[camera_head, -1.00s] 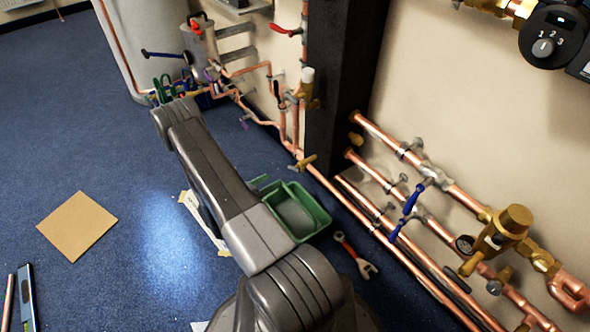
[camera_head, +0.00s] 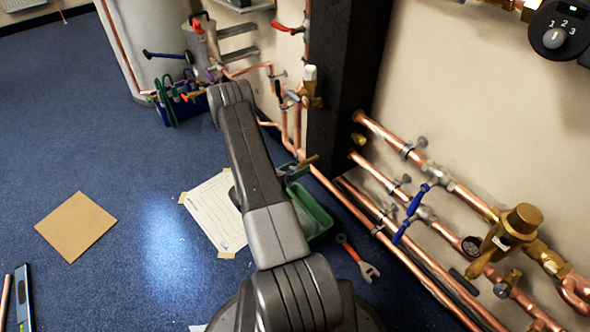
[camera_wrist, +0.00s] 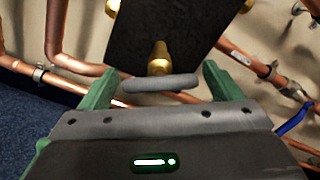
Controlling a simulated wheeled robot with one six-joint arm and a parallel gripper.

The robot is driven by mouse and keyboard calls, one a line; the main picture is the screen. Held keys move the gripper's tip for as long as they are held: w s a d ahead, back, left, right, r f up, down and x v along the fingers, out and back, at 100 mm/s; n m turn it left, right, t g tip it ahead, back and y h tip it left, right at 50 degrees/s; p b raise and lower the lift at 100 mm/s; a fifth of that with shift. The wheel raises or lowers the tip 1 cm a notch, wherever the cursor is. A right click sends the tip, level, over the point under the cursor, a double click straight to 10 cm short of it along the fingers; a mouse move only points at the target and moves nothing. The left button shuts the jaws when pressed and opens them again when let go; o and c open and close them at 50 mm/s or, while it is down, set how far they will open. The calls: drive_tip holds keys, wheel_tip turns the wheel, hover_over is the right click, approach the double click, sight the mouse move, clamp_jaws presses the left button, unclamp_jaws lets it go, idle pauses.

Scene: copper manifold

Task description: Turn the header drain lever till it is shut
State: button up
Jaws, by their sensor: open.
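My gripper (camera_wrist: 160,80) shows in the wrist view with its two green fingers wide apart and empty. A grey lever (camera_wrist: 168,84) on a brass valve (camera_wrist: 159,60) lies crosswise in the gap between the fingers, with a little space at each end. No contact shows. In the head view a brass valve (camera_head: 306,161) stands on the low pipe at the foot of the dark column, probably the same one. My arm hides most of my gripper there. No label shows, so I cannot confirm that this is the header drain lever.
The dark column (camera_head: 338,95) stands just behind the valve. Copper pipes (camera_head: 345,200) run along the wall, with blue levers (camera_head: 415,200) at right. A green tray (camera_head: 315,215) and a red-handled wrench (camera_head: 358,258) lie on the floor. Open floor is at left.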

drive_tip(key=shift+c, duration=0.3)
drive_tip(key=c, duration=0.9)
drive_tip(key=shift+m, duration=0.3)
drive_tip(key=m+b, duration=0.2)
drive_tip(key=m, duration=0.1)
drive_tip(key=shift+f, duration=0.1)
drive_tip(key=shift+m+b, duration=0.95)
drive_tip(key=shift+m, duration=0.65)
drive_tip(key=o, duration=1)
drive_tip(key=shift+c, duration=0.2)
